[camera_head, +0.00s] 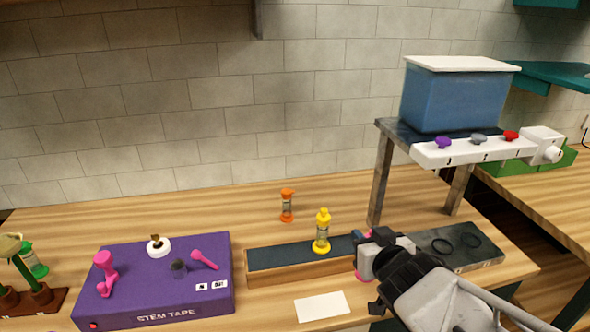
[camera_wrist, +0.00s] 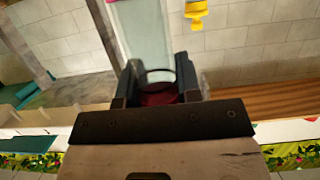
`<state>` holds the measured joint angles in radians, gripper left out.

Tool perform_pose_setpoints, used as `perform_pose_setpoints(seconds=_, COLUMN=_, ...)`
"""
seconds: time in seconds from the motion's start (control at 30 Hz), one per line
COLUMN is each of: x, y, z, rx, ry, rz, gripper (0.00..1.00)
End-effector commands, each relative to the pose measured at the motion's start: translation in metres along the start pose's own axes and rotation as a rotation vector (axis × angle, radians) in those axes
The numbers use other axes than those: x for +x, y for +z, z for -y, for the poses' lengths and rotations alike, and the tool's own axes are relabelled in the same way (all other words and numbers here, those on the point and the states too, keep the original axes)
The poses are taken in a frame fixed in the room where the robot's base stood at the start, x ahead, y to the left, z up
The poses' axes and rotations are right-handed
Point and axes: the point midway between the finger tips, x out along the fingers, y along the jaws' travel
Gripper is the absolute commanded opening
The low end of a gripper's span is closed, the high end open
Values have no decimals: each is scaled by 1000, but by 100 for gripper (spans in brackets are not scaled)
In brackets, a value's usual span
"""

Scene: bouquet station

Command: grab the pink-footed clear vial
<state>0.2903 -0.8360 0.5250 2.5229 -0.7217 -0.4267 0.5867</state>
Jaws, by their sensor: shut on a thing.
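My gripper (camera_head: 366,258) is shut at the right end of the dark-topped wooden rack (camera_head: 300,256). The pink-footed clear vial (camera_head: 360,276) is mostly hidden behind my gripper; a bit of pink shows below the jaws and pink and blue bits show above. In the wrist view, the jaws (camera_wrist: 158,88) close around a clear round body with dark red (camera_wrist: 158,97) between them. Whether the vial touches the surface below cannot be told. A yellow-ended vial (camera_head: 322,232) stands upright on the rack to the left; its yellow end (camera_wrist: 195,12) shows in the wrist view.
An orange-ended vial (camera_head: 287,205) stands behind the rack. A purple stem tape box (camera_head: 155,285) is at left, a white card (camera_head: 322,306) in front. A dark tray with rings (camera_head: 470,258) and a shelf stand (camera_head: 382,180) with a blue bin (camera_head: 455,98) are at right.

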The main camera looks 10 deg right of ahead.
Motion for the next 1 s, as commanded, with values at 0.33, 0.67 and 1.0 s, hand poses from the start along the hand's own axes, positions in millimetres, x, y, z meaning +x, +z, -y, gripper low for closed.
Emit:
perform_pose_setpoints(seconds=0.33, x=-18, y=2, z=3, rx=-1, ry=-1, rz=-2, gripper=0)
perform_pose_setpoints(seconds=0.67, x=-22, y=4, z=4, rx=1, ry=0, rz=0, gripper=0)
perform_pose_setpoints(seconds=1.0, x=-22, y=4, z=4, rx=1, ry=0, rz=-1, gripper=0)
